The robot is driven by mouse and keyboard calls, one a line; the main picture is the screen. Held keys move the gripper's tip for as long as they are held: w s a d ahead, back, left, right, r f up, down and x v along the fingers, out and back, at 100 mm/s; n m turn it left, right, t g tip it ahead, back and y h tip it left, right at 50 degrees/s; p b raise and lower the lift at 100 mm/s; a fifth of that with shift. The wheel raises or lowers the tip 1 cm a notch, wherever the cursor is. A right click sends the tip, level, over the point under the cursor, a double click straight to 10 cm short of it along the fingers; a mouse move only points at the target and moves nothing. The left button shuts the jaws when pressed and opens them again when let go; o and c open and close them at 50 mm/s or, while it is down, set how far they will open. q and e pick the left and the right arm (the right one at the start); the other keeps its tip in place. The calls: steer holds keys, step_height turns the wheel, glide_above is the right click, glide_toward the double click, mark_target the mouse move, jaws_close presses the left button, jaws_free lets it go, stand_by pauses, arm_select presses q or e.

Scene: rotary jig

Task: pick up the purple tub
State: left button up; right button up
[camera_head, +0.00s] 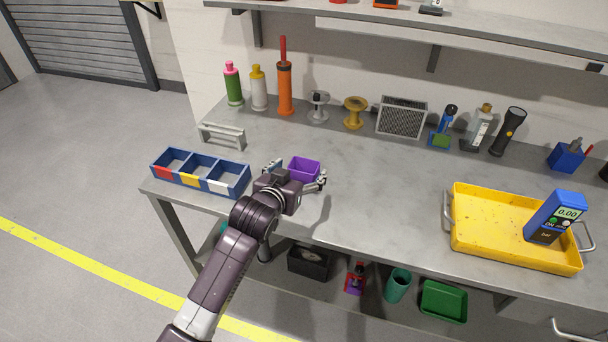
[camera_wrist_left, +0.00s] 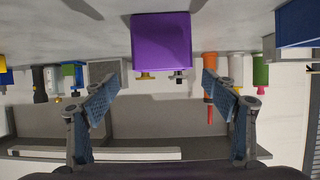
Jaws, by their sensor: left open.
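The purple tub (camera_head: 304,168) stands on the grey workbench, just beyond my left gripper. My left gripper (camera_head: 298,174) is open, its fingers spread on either side of the tub's near part. In the left wrist view the tub (camera_wrist_left: 161,42) appears upside down, centred ahead of the gap between the blue-padded fingertips (camera_wrist_left: 161,90). The fingers look apart from the tub, with nothing held between them. My left wrist hides the tub's near lower side in the head view. My right gripper does not show.
A blue three-part bin (camera_head: 200,187) stands left of my gripper. Bottles, an orange cylinder (camera_head: 285,88) and spools line the back. A yellow tray (camera_head: 480,250) holding a blue meter (camera_head: 555,212) is at the right. The bench (camera_head: 370,190) between tub and tray is clear.

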mark_target(307, 163)
arm_select(q)
steer(key=x, duration=0.3)
steer(key=shift+w+a+f, duration=0.1)
steer(key=shift+a+f, duration=0.05)
steer(key=shift+f, duration=0.15)
steer(key=shift+p+x, duration=0.3)
steer(key=shift+x, duration=0.55)
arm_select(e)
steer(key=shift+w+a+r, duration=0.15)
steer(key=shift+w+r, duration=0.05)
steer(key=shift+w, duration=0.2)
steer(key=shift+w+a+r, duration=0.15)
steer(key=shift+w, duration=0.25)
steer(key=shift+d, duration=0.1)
arm_select(q)
steer(key=c, duration=1.2)
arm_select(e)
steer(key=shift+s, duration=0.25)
